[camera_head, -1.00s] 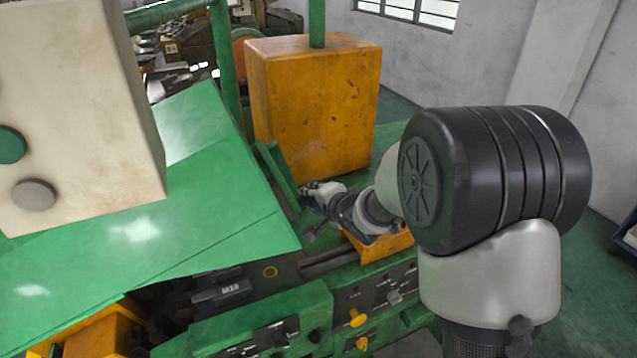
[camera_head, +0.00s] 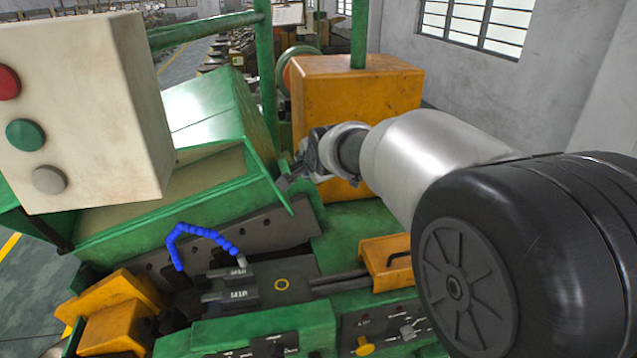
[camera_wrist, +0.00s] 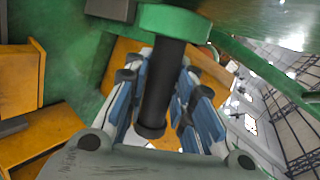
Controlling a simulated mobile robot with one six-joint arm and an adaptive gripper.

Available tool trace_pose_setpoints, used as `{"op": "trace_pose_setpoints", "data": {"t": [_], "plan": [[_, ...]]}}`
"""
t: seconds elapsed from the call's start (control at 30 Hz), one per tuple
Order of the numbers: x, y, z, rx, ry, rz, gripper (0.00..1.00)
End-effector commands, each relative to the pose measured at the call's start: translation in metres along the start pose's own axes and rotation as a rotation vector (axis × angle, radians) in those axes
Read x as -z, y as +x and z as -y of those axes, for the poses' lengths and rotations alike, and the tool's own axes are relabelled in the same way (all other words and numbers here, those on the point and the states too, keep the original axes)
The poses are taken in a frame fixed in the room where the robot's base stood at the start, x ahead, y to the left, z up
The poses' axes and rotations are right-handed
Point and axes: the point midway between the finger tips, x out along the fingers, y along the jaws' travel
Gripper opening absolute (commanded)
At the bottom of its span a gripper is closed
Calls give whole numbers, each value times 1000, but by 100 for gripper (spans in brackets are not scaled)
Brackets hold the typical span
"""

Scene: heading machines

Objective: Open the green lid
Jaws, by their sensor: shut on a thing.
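The green lid (camera_head: 207,104) is tilted up at the left in the head view, with the space under it uncovered. My gripper (camera_head: 293,178) is at the lid's right side, near its lower edge. In the wrist view my gripper (camera_wrist: 158,88) is shut on a black round handle (camera_wrist: 164,68) with a green collar (camera_wrist: 172,22) at its end. The fingers lie on both sides of the handle. The grip is small and partly hidden in the head view.
A pale control box (camera_head: 90,110) with red, green and grey buttons stands at the left. An orange block (camera_head: 345,95) with a green post is behind my gripper. A blue segmented hose (camera_head: 205,234) and black tooling lie below the lid.

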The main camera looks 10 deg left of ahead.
Motion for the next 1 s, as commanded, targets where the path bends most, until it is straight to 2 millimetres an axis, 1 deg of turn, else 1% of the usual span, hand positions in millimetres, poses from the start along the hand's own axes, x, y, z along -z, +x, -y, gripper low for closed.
{"op": "trace_pose_setpoints", "data": {"t": [0.03,0.1,0.3,0.5,0.87,0.9,1.0], "plan": [[-1,-3,12,15,1,-1,0],[-3,-5,20,16,-2,2,0],[-8,-9,35,18,-7,9,0],[-10,-11,40,17,-9,12,0],[-11,-11,40,19,-9,12,0],[-11,-11,40,19,-9,12,24],[-11,-11,40,18,-9,12,31]]}}
